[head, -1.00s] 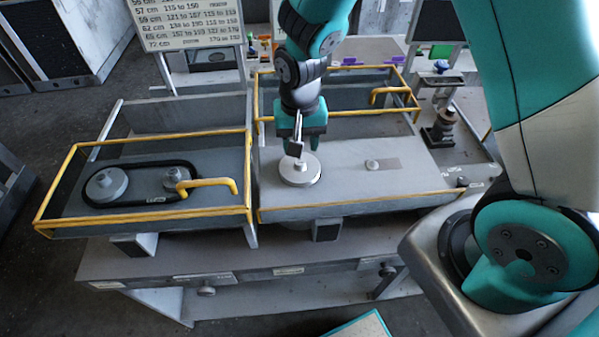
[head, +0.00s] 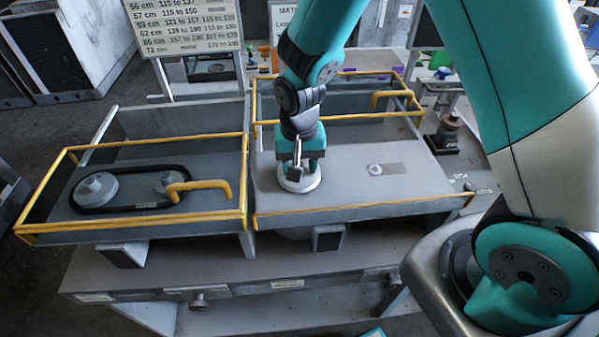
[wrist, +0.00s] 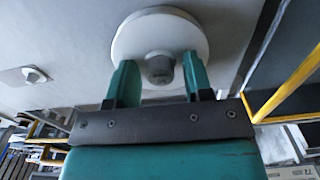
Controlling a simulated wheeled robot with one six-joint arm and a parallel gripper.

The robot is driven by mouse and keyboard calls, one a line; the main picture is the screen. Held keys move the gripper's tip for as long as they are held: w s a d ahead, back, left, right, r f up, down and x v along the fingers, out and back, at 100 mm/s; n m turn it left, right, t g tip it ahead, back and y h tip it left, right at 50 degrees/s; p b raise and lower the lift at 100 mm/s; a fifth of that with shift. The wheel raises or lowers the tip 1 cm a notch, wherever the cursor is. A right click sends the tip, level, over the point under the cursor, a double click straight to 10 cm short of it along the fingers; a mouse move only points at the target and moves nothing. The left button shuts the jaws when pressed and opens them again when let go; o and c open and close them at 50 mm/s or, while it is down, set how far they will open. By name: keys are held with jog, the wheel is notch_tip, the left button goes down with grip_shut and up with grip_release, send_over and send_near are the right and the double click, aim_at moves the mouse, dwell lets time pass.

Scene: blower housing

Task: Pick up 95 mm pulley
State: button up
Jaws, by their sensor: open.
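A pale grey round pulley with a raised hub (head: 299,181) lies in the right-hand housing, and my gripper (head: 297,168) is directly over it. The wrist view shows the pulley (wrist: 160,25) with its hub between my two teal fingers (wrist: 158,82). The fingers are open, one on each side of the hub, with a gap to it. I cannot tell whether the fingertips touch the disc. In the head view my gripper hides part of the hub. No size marking is readable on the pulley.
The left housing has a yellow guard frame (head: 130,226) and a black belt around two pulleys (head: 95,189). A small shaft stub with a grey plate (head: 376,169) lies right of my gripper. A yellow rail (head: 365,207) runs along the right housing's front.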

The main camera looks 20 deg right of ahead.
jog(key=shift+s+a+f, duration=0.1)
jog(key=shift+s+f, duration=0.15)
jog(key=shift+f, duration=0.3)
jog(key=c, duration=0.3)
jog(key=shift+r, duration=0.1)
jog(key=shift+w+r+p, duration=0.1)
jog(key=shift+r+p, duration=0.3)
jog(key=shift+p, duration=0.15)
jog(key=shift+c, duration=0.5)
jog(key=shift+a+r, duration=0.1)
jog(key=shift+r, duration=0.15)
jog(key=c, duration=0.4)
jog(key=shift+w+r+p, duration=0.15)
jog(key=shift+r+p, duration=0.75)
jog(key=shift+r, duration=0.1)
